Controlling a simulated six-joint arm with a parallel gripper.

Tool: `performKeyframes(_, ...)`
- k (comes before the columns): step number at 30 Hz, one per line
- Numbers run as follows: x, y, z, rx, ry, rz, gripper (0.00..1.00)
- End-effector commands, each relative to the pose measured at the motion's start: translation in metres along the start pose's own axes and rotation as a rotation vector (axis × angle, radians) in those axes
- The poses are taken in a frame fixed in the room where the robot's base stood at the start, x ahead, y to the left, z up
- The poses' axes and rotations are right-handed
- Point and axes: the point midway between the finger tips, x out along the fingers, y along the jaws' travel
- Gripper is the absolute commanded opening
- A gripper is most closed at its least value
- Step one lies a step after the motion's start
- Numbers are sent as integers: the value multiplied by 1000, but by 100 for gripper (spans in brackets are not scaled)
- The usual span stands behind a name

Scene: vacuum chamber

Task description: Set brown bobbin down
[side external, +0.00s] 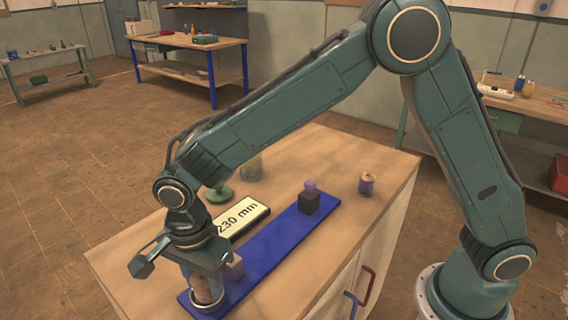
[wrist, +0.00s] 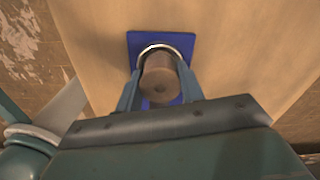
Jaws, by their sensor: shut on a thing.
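The brown bobbin (side external: 205,290) is at the near left end of a long blue strip (side external: 270,243) on the wooden cabinet top. In the wrist view, the bobbin (wrist: 160,78) sits between the two fingers of my gripper (wrist: 160,92), with a pale rim behind it and the blue strip (wrist: 133,44) beyond. My gripper (side external: 203,275) points down and is shut on the bobbin. Its fingers partly hide the bobbin in the side view. The bobbin looks about upright, very low over or on the strip; I cannot tell whether it touches.
A pinkish block (side external: 235,266) stands on the strip close beside my gripper. A dark block (side external: 309,203) is at the far end, with a purple piece (side external: 310,185) by it. A "230 mm" display (side external: 241,219), green stand (side external: 220,194), glass jar (side external: 251,168) and spool (side external: 366,184) stand nearby.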

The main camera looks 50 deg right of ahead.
Motion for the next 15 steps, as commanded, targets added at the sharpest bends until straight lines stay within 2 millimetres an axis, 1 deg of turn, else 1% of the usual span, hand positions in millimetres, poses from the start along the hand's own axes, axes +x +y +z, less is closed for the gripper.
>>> performKeyframes(2, 2, 0, 0, 0, 0, 0, 12)
performKeyframes(3, 2, 0, 0, 0, 0, 1, 40)
performKeyframes(5, 2, 0, 0, 0, 0, 0, 52)
performKeyframes(6, 2, 0, 0, 0, 0, 0, 60)
performKeyframes(15, 1, 0, 0, 0, 0, 0, 60)
